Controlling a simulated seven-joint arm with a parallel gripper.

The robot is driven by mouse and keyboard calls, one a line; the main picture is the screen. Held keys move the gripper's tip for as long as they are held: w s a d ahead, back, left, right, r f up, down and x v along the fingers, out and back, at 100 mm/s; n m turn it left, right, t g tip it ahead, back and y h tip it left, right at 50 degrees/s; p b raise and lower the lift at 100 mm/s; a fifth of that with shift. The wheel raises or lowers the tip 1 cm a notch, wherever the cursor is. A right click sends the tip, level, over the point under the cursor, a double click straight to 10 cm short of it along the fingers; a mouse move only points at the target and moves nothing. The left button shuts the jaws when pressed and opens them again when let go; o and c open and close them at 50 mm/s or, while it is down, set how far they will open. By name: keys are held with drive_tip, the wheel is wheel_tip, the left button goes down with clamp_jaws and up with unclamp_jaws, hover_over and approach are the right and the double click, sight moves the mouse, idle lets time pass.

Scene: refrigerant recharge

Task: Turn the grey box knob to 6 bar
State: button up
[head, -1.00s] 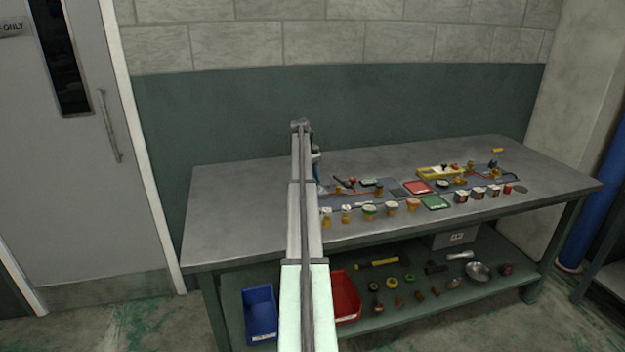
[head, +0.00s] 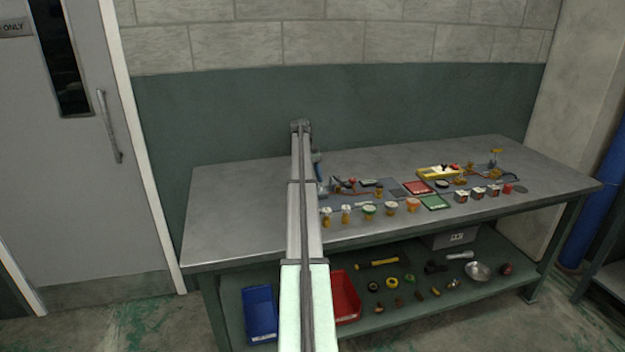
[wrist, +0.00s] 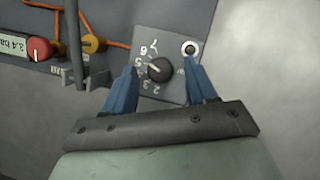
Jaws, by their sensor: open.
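The grey box (wrist: 176,31) shows in the wrist view, with a printed number scale around a black knob (wrist: 160,69). The knob's pale mark points to the upper left, near the 5 and 6. My gripper (wrist: 161,72) is open, with one blue finger on each side of the knob. A gap shows between the fingers and the knob, and the left finger covers part of the scale. In the head view, my arm hides the grey box, and only a bit of blue finger (head: 318,171) shows beside it.
Left of the box in the wrist view are a display (wrist: 12,43) reading about 3.4 bar, a red knob (wrist: 39,50), a yellow fitting (wrist: 93,44) and orange tubing. Several cups and trays, including a green tray (head: 435,202), stand right of my arm. The bench's left part is clear.

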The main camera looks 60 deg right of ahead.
drive_tip(key=shift+w+d+r, duration=0.1)
drive_tip(key=shift+w+r, duration=0.1)
drive_tip(key=shift+r, duration=0.3)
drive_tip(key=w+d, duration=0.1)
drive_tip(key=w, duration=0.2)
drive_tip(key=w+d, duration=0.2)
drive_tip(key=w, duration=0.2)
drive_tip(key=w+d, duration=0.1)
drive_tip(key=w, duration=0.3)
drive_tip(key=shift+d, duration=0.3)
drive_tip(key=s+a+r+t+h, duration=0.2)
drive_tip(key=s+a+r+t, duration=0.3)
drive_tip(key=s, duration=0.4)
drive_tip(key=s+a+r+t+h, duration=0.25)
drive_tip(key=s+r, duration=0.35)
drive_tip(key=s, duration=0.3)
drive_tip(key=shift+t+y, duration=0.35)
drive_tip(key=shift+y, duration=0.1)
drive_tip(key=x, duration=1.3)
drive_tip(key=shift+w, duration=0.15)
drive_tip(key=shift+c, duration=0.3)
